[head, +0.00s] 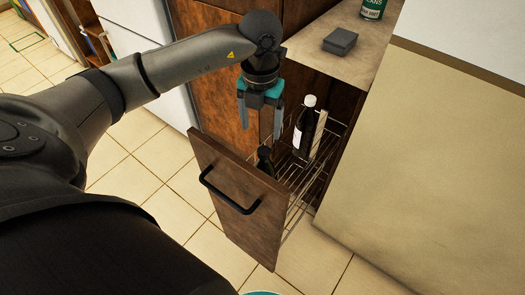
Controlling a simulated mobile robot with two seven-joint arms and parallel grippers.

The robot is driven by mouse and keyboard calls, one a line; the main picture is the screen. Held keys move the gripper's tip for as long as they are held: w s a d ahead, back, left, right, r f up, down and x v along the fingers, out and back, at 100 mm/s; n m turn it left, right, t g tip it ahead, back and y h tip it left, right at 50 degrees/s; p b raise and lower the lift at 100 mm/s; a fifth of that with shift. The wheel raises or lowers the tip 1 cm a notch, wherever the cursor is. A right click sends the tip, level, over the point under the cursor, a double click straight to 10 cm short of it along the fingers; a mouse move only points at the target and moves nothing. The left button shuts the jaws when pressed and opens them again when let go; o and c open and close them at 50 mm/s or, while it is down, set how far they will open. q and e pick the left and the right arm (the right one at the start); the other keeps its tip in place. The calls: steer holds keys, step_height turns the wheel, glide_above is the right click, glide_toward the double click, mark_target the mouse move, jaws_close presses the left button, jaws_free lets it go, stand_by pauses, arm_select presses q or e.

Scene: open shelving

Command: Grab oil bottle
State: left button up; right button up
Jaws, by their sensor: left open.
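A pull-out drawer with a wood front (235,185) and a wire rack (300,178) stands open below the counter. A dark bottle with a white cap and a white label (304,125) stands upright in the rack. A smaller dark bottle (265,160) stands nearer the drawer front, its lower part hidden by that front. I cannot tell which one is the oil bottle. My left gripper (260,130) points down above the drawer, open and empty, with the white-capped bottle to its right and the smaller bottle below it. My right gripper is not in view.
A pale narrow item (319,134) stands beside the white-capped bottle. The counter (335,65) above holds a dark grey box (340,41) and a green can (372,8). A beige panel (430,160) bounds the right side. Tiled floor (160,165) lies open left of the drawer.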

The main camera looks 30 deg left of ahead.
arm_select(q)
steer(key=b, duration=0.1)
glide_above(264, 150)
steer(key=f, duration=0.4)
steer(key=shift+s+a+f, duration=0.25)
steer(key=shift+s+f, duration=0.05)
steer(key=shift+f+b, duration=0.4)
steer(key=shift+f, duration=0.3)
steer(key=shift+w+d+f+b, duration=0.15)
steer(key=shift+f+b, duration=0.25)
steer(key=shift+f, duration=0.45)
steer(key=shift+w+d+f+b, duration=0.1)
steer(key=shift+f+b, duration=0.3)
steer(key=shift+f, duration=0.45)
steer(key=shift+f+b, duration=0.5)
steer(key=shift+f, duration=0.65)
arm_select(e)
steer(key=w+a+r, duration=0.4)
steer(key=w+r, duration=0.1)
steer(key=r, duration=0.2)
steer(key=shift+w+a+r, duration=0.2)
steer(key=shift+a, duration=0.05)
arm_select(q)
steer(key=c, duration=1.3)
steer(key=shift+w+r, duration=0.1)
steer(key=shift+r, duration=0.05)
